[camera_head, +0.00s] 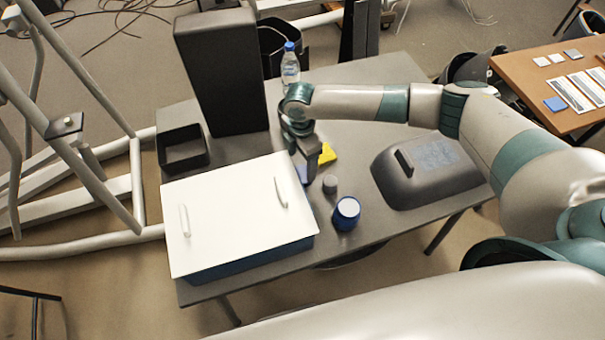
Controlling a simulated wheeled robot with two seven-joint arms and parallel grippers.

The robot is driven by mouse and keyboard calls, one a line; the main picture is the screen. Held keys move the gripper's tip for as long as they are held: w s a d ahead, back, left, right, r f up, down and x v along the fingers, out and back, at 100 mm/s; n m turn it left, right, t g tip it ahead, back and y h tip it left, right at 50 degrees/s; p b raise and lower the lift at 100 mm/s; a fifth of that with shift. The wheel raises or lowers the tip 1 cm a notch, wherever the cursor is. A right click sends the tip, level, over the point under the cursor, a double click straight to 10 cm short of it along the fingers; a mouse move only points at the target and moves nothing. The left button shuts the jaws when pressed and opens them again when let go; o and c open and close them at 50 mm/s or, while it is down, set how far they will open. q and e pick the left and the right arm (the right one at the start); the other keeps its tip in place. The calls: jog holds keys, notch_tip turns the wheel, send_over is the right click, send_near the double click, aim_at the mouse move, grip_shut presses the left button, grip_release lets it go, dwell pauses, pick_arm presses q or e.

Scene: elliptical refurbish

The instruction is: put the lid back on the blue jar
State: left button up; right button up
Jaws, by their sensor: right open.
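The blue jar (346,214) stands upright near the front edge of the grey table, with a pale round top face. I cannot tell whether that face is a lid or the open mouth. A small grey cylinder (330,184) stands just behind it; I cannot tell whether it is the lid. My right gripper (309,172) reaches down over the table, behind and left of the jar and apart from it. It is open, its fingers small and partly hidden. A small blue patch (302,174) shows beside the fingers, and a yellow object (327,153) lies behind them. My left gripper is out of view.
A large blue box with a white handled cover (238,215) fills the table's left front. A dark handled cover (425,170) lies right. A tall black block (222,70), an open black bin (182,148) and a water bottle (290,66) stand behind.

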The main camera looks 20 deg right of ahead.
aim_at(303, 174)
jog(key=shift+s+f+p, duration=0.2)
jog(key=shift+f+p, duration=0.3)
jog(key=f+p, duration=0.1)
jog(key=f, duration=0.2)
jog(key=shift+s, duration=0.2)
jog(key=shift+f, duration=0.55)
jog(key=c, duration=1.1)
